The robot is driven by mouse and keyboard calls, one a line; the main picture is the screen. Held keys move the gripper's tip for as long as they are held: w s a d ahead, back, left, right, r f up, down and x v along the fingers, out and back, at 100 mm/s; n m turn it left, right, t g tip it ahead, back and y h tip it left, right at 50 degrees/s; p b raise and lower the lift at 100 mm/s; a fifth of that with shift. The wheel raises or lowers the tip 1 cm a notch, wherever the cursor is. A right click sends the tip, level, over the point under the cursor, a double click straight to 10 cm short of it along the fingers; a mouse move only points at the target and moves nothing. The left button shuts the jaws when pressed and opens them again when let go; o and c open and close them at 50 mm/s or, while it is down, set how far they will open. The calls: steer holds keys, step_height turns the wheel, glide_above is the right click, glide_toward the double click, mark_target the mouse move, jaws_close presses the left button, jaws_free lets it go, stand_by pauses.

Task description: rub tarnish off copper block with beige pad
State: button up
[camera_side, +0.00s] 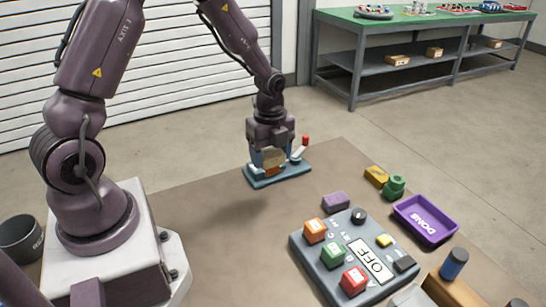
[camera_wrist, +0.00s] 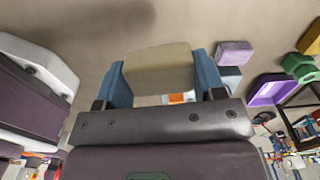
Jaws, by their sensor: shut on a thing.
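My gripper (camera_side: 268,152) is shut on the beige pad (camera_side: 273,157), over the far left part of the brown table. In the wrist view the pad (camera_wrist: 157,70) sits between the two blue fingers. The copper block (camera_side: 272,171) shows as an orange-brown strip just below the pad, on a blue-grey fixture (camera_side: 290,173) with a red-tipped lever. In the wrist view a small orange patch (camera_wrist: 176,98) shows past the pad's edge. The pad hides most of the block's top. I cannot tell whether the pad touches it, nor see any tarnish.
A purple block (camera_side: 335,202) lies nearby to the right. Further right are a grey control box (camera_side: 336,282) with coloured buttons, a purple "DONE" tray (camera_side: 426,218), a yellow block (camera_side: 376,176) and a green piece (camera_side: 394,187). The table left of the control box is clear.

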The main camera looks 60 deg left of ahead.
steer(key=w+a, duration=0.7)
steer(key=a, duration=0.3)
steer(key=shift+m, duration=0.5)
steer(key=shift+s+d+f, duration=0.1)
steer(key=shift+f, duration=1.6)
steer(key=shift+s+f, duration=0.1)
steer(key=shift+f, duration=1.55)
steer(key=shift+s+f, duration=0.15)
steer(key=shift+s, duration=0.6)
steer(key=shift+c, duration=0.2)
steer(key=shift+s, duration=1.9)
steer(key=shift+w, duration=2.75)
steer(key=shift+d, duration=0.45)
steer(key=shift+s, duration=2.75)
steer(key=shift+w, duration=2.75)
step_height(320, 180, up, 8)
